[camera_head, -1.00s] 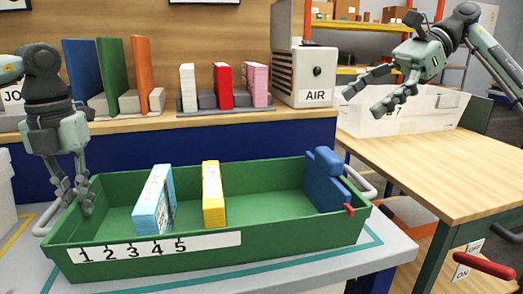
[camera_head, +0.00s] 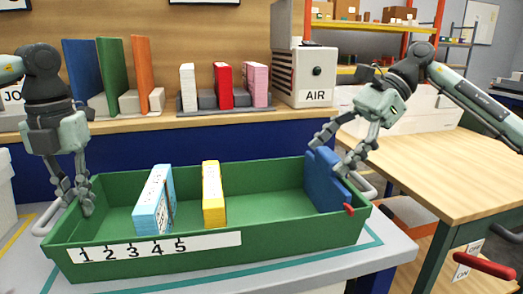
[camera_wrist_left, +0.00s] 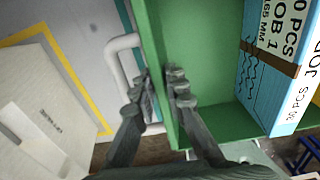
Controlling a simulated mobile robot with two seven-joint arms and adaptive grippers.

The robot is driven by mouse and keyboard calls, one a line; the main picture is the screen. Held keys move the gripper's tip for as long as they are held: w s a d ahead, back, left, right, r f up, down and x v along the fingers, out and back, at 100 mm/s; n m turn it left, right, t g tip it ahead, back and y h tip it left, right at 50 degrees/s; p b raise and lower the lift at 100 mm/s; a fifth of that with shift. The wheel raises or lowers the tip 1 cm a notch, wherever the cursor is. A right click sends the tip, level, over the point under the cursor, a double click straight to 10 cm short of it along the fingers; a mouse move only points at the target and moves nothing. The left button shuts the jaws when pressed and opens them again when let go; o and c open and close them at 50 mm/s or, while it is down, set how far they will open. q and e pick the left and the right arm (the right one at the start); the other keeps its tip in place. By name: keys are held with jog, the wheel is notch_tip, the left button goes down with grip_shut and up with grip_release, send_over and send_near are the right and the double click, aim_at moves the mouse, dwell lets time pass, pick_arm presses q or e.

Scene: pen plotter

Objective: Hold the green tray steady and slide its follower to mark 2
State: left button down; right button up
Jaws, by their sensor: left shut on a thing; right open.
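The green tray (camera_head: 270,249) sits on the bench, with a white scale strip (camera_head: 205,242) numbered 1 to 5 on its front left. The blue follower (camera_head: 324,187), with a small red tab, stands near the tray's right end. My left gripper (camera_head: 76,203) is shut on the tray's left wall; the left wrist view shows its fingers (camera_wrist_left: 161,85) on either side of that wall. My right gripper (camera_head: 332,157) is open, its fingers on either side of the follower's top. Contact there cannot be told.
A shelf behind holds colored boards and packs beside the AIR box (camera_head: 304,77). A wooden table (camera_head: 450,170) stands at right.

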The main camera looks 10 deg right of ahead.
jog(key=c, duration=1.7)
jog(key=a, duration=1.8)
jog(key=shift+w, duration=0.4)
jog(key=o, duration=1.7)
jog(key=v, duration=1.2)
